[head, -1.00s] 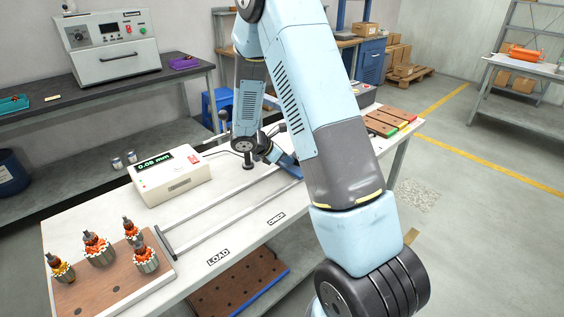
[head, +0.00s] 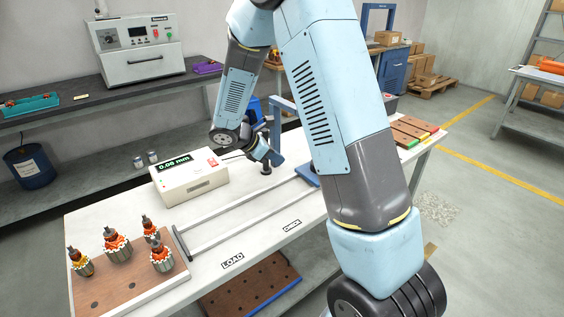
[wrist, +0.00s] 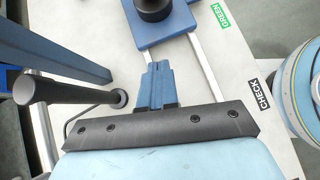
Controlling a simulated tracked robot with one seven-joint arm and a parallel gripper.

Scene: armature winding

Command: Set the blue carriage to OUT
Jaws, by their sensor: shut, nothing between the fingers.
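The blue carriage (head: 309,173) sits on two pale rails, partly hidden behind my arm in the head view. In the wrist view the carriage (wrist: 182,30) is at the top, with a round black knob (wrist: 153,6) on it. My gripper (wrist: 158,68) is shut and empty, its blue fingers pointing toward the carriage with a small gap in the picture. In the head view my gripper (head: 278,158) is over the rails' back side, left of the carriage. No OUT label shows. The LOAD (head: 232,261) and CHECK (head: 292,226) labels are on the bench front.
A blue post (wrist: 50,50) and a black rod (wrist: 70,92) stand left of my gripper. A white readout box (head: 190,178) is behind the rails. A brown board (head: 130,275) with several armatures is at left. The rails' left stretch is clear.

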